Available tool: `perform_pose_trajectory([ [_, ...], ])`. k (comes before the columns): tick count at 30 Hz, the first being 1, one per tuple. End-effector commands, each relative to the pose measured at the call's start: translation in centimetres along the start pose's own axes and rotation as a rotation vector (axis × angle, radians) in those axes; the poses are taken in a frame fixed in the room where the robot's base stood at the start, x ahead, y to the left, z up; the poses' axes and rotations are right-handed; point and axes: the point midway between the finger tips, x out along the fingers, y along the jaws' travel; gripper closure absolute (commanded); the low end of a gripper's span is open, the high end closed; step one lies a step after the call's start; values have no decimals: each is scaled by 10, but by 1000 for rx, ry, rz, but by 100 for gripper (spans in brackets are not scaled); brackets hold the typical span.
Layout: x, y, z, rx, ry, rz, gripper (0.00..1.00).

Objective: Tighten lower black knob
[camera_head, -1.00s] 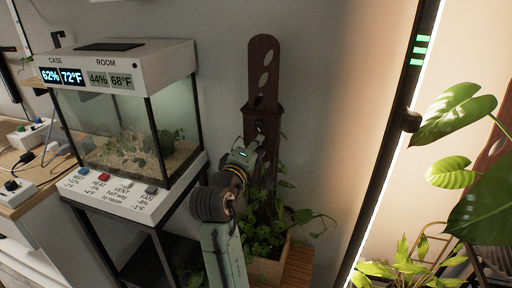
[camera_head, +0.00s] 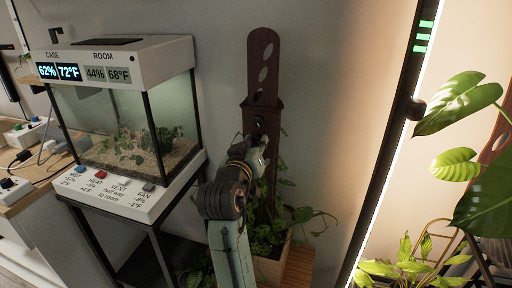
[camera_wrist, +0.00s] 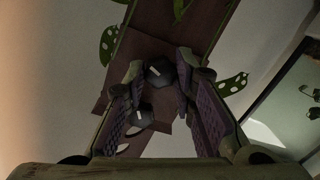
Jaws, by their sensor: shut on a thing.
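A dark brown support post with oval holes (camera_head: 263,50) rises from a planter against the wall. A bracket on it carries two black knobs. The upper black knob (camera_head: 259,121) shows just above my gripper (camera_head: 257,146) in the head view. The wrist view looks upside down: the lower black knob (camera_wrist: 160,72), with a pale pointer line, sits between my fingertips, and the upper black knob (camera_wrist: 142,115) appears beneath it, nearer my left-hand finger. My gripper is shut on the lower knob. In the head view the lower knob is hidden behind my gripper.
Leafy vines fill the wooden planter (camera_head: 270,270) below the post. A glass case (camera_head: 125,120) on a black stand is to the left. A tall dark pole with green lights (camera_head: 424,38) and large leaves stand to the right. Bare wall flanks the post.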

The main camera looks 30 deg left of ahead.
Motion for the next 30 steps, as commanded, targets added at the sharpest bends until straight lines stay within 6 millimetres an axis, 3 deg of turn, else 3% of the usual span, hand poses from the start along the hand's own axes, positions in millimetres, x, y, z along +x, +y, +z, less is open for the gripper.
perform_pose_trajectory([
  [15,0,-2,4,454,24,-29,100],
  [30,0,-2,2,662,36,-41,100],
])
